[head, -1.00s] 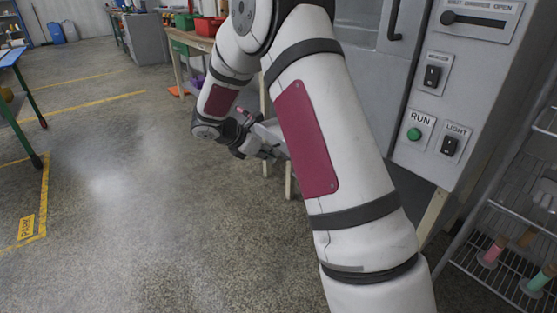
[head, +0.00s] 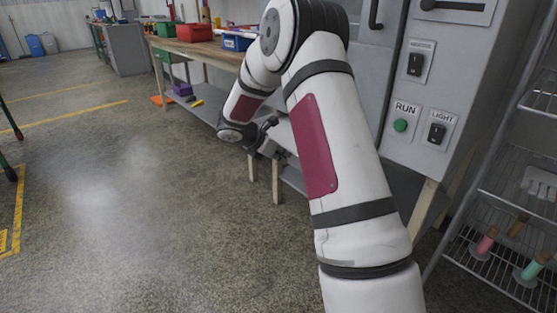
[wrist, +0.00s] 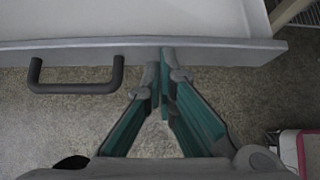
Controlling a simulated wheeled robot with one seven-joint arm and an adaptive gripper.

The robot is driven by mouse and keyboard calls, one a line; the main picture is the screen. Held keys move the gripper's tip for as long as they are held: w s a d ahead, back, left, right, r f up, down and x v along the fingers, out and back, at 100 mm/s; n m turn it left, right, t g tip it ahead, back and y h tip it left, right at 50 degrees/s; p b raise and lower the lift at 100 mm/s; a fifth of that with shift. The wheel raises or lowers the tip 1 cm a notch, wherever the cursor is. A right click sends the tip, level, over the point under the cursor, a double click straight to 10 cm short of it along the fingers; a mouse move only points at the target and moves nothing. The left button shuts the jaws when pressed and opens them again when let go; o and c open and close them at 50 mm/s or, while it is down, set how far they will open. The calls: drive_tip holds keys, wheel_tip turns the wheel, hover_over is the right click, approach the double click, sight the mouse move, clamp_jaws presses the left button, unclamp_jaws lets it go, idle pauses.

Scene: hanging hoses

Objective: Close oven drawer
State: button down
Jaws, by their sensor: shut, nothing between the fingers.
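The oven drawer (wrist: 225,51) shows in the wrist view as a grey front panel across the top, with its pale inside beyond it, so it stands pulled out. Its dark bar handle (wrist: 76,87) is on the left of the front. My gripper (wrist: 161,64) is shut and empty, right of the handle, with its tips at the drawer front; I cannot tell if they touch. In the head view my gripper (head: 268,136) is low beside the grey oven cabinet (head: 400,80), and my arm hides most of the drawer.
A workbench (head: 205,50) with red and blue bins stands behind my gripper. A wire rack (head: 490,215) with spools is at the right, close to the oven. A green RUN button (head: 399,125) and switches are on the oven's panel.

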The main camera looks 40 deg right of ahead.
drive_tip(key=d+p, duration=0.2)
drive_tip(key=d, duration=0.4)
drive_tip(key=d+p, duration=0.3)
drive_tip(key=d, duration=0.3)
drive_tip(key=d+p, duration=0.2)
drive_tip(key=d, duration=0.4)
drive_tip(key=shift+w+d+p, duration=0.25)
drive_tip(key=shift+d+p, duration=0.05)
drive_tip(key=shift+p, duration=0.1)
